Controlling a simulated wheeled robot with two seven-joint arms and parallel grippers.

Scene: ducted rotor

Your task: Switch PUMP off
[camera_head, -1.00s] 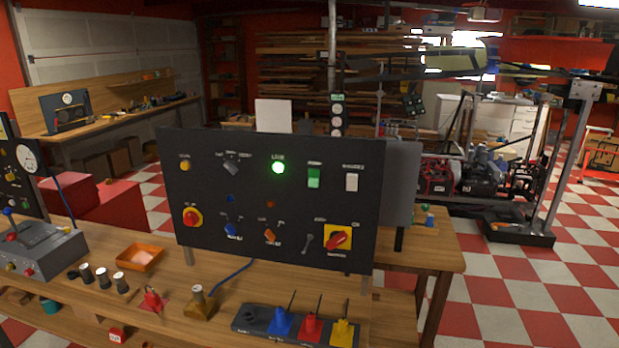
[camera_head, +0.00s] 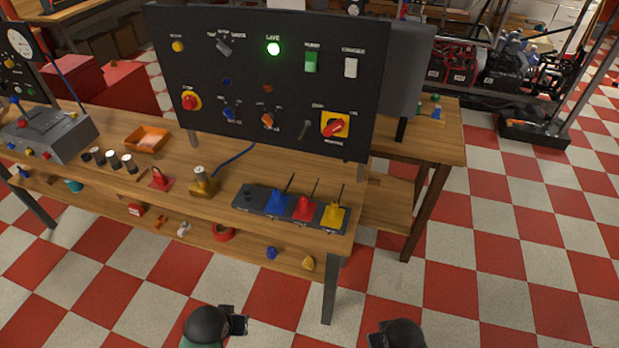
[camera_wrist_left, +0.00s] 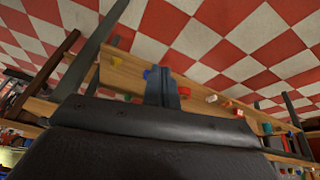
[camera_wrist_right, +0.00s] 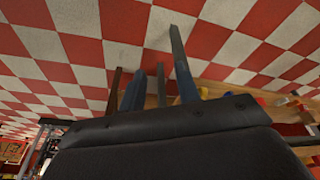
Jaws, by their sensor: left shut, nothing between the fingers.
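The black control panel (camera_head: 215,85) stands upright on the wooden bench. Its small labels are blurred, so I cannot surely read which one says PUMP. My left gripper (camera_head: 238,321) is low in front of the bench, far from the panel. Its fingers are together and empty in the left wrist view (camera_wrist_left: 162,86). My right gripper (camera_head: 377,338) is at the bottom edge; its fingers stand apart in the right wrist view (camera_wrist_right: 160,85).
The panel also carries a red mushroom button (camera_head: 190,101), a blue knob (camera_head: 229,114), an orange knob (camera_head: 267,120), a grey lever (camera_head: 305,129) and a red rotary switch (camera_head: 334,127). Floor before the bench is clear.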

